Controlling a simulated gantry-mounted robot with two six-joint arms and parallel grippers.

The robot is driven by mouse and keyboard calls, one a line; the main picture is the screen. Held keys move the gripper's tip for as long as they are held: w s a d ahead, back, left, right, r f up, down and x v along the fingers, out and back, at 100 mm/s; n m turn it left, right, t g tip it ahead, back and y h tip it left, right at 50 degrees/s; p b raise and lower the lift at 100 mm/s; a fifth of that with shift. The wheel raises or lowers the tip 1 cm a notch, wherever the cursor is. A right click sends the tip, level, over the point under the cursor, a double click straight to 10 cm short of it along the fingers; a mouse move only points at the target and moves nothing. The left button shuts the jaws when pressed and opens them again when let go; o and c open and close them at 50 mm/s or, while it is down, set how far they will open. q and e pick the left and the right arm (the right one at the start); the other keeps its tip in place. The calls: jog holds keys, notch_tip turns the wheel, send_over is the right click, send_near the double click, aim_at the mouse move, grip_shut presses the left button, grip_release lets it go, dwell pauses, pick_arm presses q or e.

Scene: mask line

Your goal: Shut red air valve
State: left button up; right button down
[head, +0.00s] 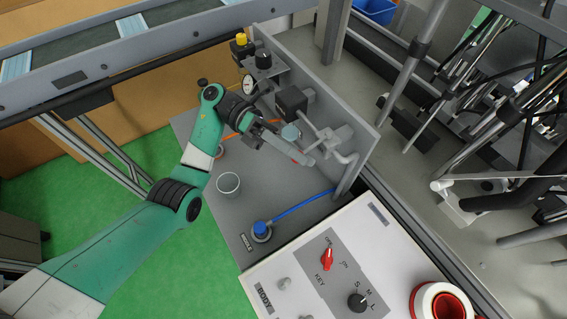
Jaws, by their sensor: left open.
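My left arm reaches in from the left over a grey panel (205,150). Its gripper (296,147) is open near the panel's upper right, beside the pipe fittings. A small bit of red (296,161) shows right at the gripper's fingers; it may be part of the red air valve, but the gripper hides most of it. I cannot tell whether the fingers touch it or which way a handle points. My right gripper is not in view.
A pressure gauge (248,84), a yellow-topped part (241,40) and a black box (291,101) crowd the panel's upper side. A white control box (350,235) with a red key switch (327,258) stands in front.

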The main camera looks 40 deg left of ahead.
pick_arm(q)
jog(key=shift+o, duration=1.1)
jog(key=s+d+r+p, duration=0.2)
jog(key=s+r+p, duration=0.2)
jog(key=r, duration=0.5)
jog(key=shift+s+d+r+p, duration=0.25)
jog(key=shift+s+r+p, duration=0.1)
jog(key=shift+p, duration=0.3)
jog(key=s, duration=0.1)
jog(key=s+d+r+p, duration=0.1)
jog(key=s, duration=0.1)
jog(key=s+r+p, duration=0.1)
jog(key=shift+s+d+r, duration=0.2)
jog(key=shift+s+d, duration=0.05)
jog(key=shift+d, duration=0.1)
jog(key=s, duration=0.3)
jog(key=shift+d+r, duration=0.25)
jog(key=shift+d, duration=0.1)
jog(key=shift+c, duration=1.1)
jog(key=shift+s+d, duration=0.25)
jog(key=shift+s, duration=0.05)
